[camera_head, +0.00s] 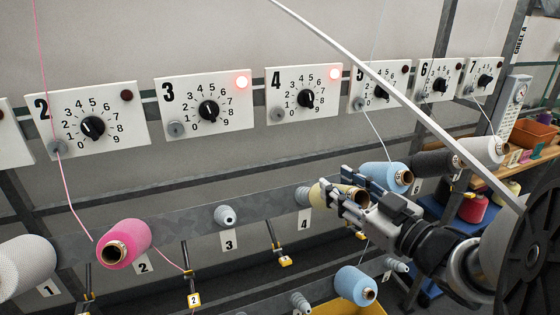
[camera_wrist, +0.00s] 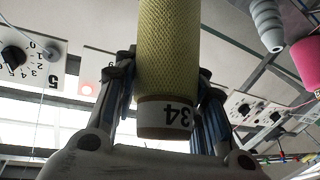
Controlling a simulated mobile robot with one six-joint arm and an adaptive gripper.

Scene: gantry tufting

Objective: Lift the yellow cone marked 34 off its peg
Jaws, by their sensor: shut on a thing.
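The yellow cone marked 34 (camera_wrist: 168,60) fills the upper middle of the wrist view, its brown end and white 34 label upside down and facing me. It also shows in the head view (camera_head: 326,193), partly hidden by my gripper. My gripper (camera_head: 343,199) is shut on the cone, with fingers on both sides of it; they also show in the wrist view (camera_wrist: 168,100). A grey peg (camera_head: 303,196) above the number 4 plate shows just left of the cone. I cannot tell whether the cone still sits on it.
A light blue cone (camera_head: 388,177) sits close right of my gripper, with a dark cone (camera_head: 433,163) beyond. Another blue cone (camera_head: 355,284) is below. A bare peg (camera_head: 226,216) and a pink cone (camera_head: 124,244) are to the left. Dial panels (camera_head: 304,93) line the wall above.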

